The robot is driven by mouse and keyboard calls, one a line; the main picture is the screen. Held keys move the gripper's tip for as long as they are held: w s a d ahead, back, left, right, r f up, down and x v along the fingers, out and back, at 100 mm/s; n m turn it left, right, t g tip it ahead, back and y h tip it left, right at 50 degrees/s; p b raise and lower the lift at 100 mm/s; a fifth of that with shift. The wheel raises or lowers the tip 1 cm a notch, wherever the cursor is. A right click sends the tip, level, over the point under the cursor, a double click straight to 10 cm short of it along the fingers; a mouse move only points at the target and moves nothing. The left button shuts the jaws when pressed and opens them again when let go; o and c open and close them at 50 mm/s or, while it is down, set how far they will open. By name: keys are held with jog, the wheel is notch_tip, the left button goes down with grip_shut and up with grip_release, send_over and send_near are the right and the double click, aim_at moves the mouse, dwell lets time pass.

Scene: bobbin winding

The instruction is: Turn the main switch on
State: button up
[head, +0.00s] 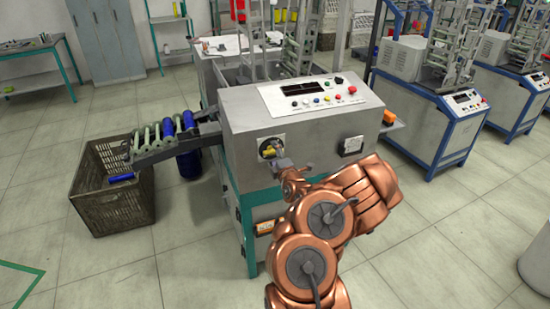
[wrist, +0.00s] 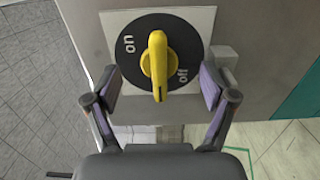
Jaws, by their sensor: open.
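The main switch is a yellow knob (wrist: 157,66) on a black round dial (wrist: 183,45) with "on" at upper left and "off" at lower right. The knob's long handle stands upright in the wrist view, between the two words. The switch's yellow knob (head: 268,152) also shows on the front of the grey machine (head: 235,125) in the head view. My gripper (wrist: 160,88) is open, with one finger on each side of the knob and visible gaps to it. In the head view my gripper (head: 284,164) is just in front of the switch and partly covers its dial.
A panel of coloured buttons (head: 318,97) tops the machine. A crate (head: 105,212) and a rack of bobbins (head: 160,140) stand at left. Other machines (head: 440,105) stand at right. Floor around is open.

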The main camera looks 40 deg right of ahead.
jog(key=shift+w+d+b, duration=0.3)
jog(key=shift+w+b, duration=0.25)
jog(key=shift+c, duration=0.3)
jog(key=c, duration=1.5)
